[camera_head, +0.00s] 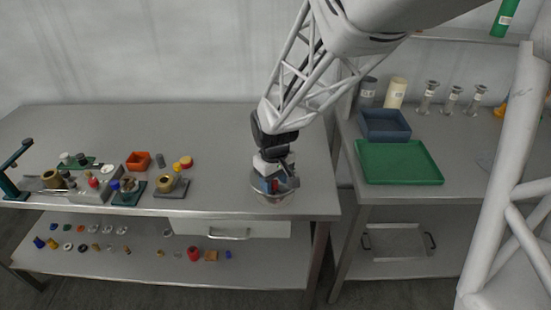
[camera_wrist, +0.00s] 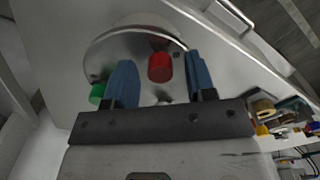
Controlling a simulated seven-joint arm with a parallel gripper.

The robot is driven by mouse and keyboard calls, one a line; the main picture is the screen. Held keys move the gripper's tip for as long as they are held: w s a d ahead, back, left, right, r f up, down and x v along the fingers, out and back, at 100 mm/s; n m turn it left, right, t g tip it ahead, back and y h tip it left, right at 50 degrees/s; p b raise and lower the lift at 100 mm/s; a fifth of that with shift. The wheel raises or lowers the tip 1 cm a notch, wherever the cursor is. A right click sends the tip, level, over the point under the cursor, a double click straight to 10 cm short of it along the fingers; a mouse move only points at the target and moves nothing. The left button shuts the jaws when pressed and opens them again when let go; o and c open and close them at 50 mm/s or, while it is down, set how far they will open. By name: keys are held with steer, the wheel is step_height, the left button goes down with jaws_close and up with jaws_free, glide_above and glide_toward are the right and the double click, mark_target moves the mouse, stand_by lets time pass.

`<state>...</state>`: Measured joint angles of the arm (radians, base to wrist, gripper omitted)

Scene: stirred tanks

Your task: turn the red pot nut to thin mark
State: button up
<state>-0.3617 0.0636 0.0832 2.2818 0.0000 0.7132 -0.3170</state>
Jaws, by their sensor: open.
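The red pot nut (camera_wrist: 160,67) shows in the wrist view on top of a round metal tank (camera_wrist: 108,40), between my two blue fingers. My gripper (camera_wrist: 160,75) is open, with a finger on each side of the red nut and a visible gap to each. A green nut (camera_wrist: 97,93) sits at the left edge of the same tank, just outside the left finger. In the head view the tank (camera_head: 272,197) stands near the right front of the left bench, with my gripper (camera_head: 272,184) over it. I cannot make out a thin mark in either view.
Fixtures and small parts crowd the left of the bench (camera_head: 225,140), including an orange bin (camera_head: 138,161). A drawer (camera_head: 230,229) is below the front edge. A green tray (camera_head: 400,162) and blue bin (camera_head: 384,125) stand on the right bench. Bench space around the tank is clear.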

steer(key=c, duration=0.9)
steer(key=shift+m, duration=0.4)
steer(key=m, duration=0.5)
steer(key=shift+r, duration=0.1)
steer(key=m, duration=0.4)
steer(key=shift+m, duration=0.4)
steer(key=o, duration=0.9)
